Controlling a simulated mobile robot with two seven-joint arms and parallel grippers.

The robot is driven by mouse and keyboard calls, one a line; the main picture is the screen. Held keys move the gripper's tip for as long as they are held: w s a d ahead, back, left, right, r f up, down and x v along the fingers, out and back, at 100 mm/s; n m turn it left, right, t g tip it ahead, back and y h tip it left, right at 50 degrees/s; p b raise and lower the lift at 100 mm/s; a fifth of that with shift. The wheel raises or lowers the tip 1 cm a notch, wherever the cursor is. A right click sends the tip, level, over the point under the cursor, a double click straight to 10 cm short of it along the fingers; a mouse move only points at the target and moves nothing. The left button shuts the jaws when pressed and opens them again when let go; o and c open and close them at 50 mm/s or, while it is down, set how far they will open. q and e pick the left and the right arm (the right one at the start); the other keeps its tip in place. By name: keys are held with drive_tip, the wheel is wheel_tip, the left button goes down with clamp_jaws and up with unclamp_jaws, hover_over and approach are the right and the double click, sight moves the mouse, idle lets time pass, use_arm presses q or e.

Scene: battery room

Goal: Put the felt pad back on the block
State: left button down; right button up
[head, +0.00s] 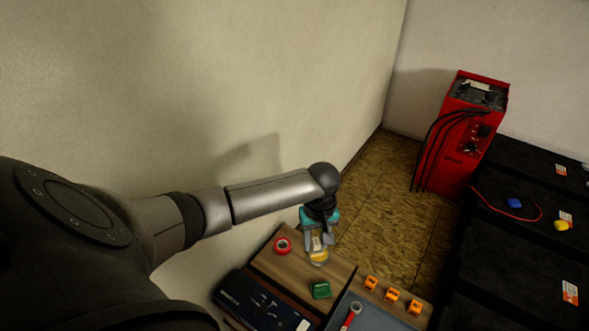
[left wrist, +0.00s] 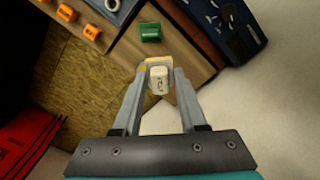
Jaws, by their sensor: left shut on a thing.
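My left gripper (head: 317,250) is over the wooden bench top. It is shut on a small white piece with dark marks (left wrist: 158,80), held between the fingertips in the left wrist view. A pale tan-yellow piece (left wrist: 158,61) shows just beyond the white one; I cannot tell whether they touch. I cannot tell for sure which of these is the felt pad or the block. A small green block (head: 321,290) lies on the wood nearer the front, apart from the gripper; it also shows in the left wrist view (left wrist: 150,32). My right gripper is not in view.
A red tape ring (head: 282,245) lies left of the gripper on the wooden top (head: 272,266). A dark blue case (head: 250,300) lies front left. A red cabinet (head: 463,135) stands behind.

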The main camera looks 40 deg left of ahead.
use_arm(q)
drive_tip(key=a+n+p, duration=0.3)
drive_tip(key=a, duration=0.2)
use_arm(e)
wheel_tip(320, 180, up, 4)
use_arm(q)
drive_tip(key=n+b, duration=0.1)
drive_tip(key=b, duration=1.9)
hover_over(294, 276)
wheel_tip(294, 276, down, 18)
wheel_tip(294, 276, down, 2)
drive_tip(key=b, duration=0.3)
drive_tip(key=shift+f, duration=0.2)
drive_tip(key=shift+f+b, duration=0.2)
drive_tip(key=shift+b, duration=0.2)
drive_tip(key=shift+r, duration=0.1)
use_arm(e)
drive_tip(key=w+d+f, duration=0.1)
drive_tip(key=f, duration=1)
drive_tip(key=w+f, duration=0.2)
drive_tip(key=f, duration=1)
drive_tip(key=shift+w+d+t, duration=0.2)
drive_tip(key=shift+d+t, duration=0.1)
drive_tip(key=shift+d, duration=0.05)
